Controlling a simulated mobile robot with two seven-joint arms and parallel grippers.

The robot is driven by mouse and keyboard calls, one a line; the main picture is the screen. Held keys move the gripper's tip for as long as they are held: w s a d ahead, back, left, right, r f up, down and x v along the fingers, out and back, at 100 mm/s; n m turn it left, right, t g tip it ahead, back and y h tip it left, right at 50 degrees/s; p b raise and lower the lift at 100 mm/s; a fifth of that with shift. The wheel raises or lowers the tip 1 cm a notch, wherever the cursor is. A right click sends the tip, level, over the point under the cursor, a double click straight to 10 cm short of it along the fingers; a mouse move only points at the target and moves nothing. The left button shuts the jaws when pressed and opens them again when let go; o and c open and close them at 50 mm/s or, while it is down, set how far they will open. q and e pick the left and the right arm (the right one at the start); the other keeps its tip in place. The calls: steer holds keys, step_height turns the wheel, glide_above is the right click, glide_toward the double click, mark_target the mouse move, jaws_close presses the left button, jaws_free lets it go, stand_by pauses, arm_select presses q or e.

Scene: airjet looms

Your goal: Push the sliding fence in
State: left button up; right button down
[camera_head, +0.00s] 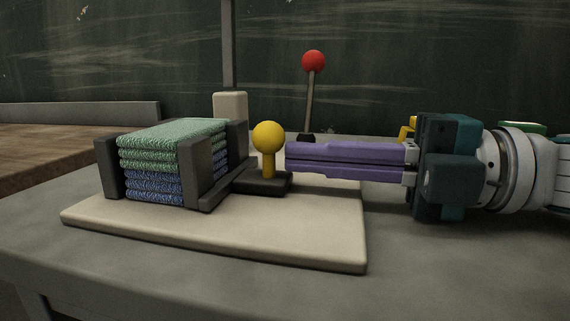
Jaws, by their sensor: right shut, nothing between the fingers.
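The sliding fence (197,173) is a dark upright plate on the right side of a stack of folded green and blue cloths (165,165). A dark arm runs from it to a base (262,184) with a yellow ball knob (269,137) on a short post. A dark fixed post (109,168) stands at the stack's left. My right gripper (288,158) has purple fingers, shut and empty. It points left, with its tips just right of the yellow post; I cannot tell whether they touch it. My left gripper is not in view.
All this stands on a cream board (290,236) on a grey table (440,270). A lever with a red ball (313,62) rises behind my right gripper's fingers. A cream block (230,106) stands behind the stack. The front of the board is clear.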

steer(key=shift+v, duration=2)
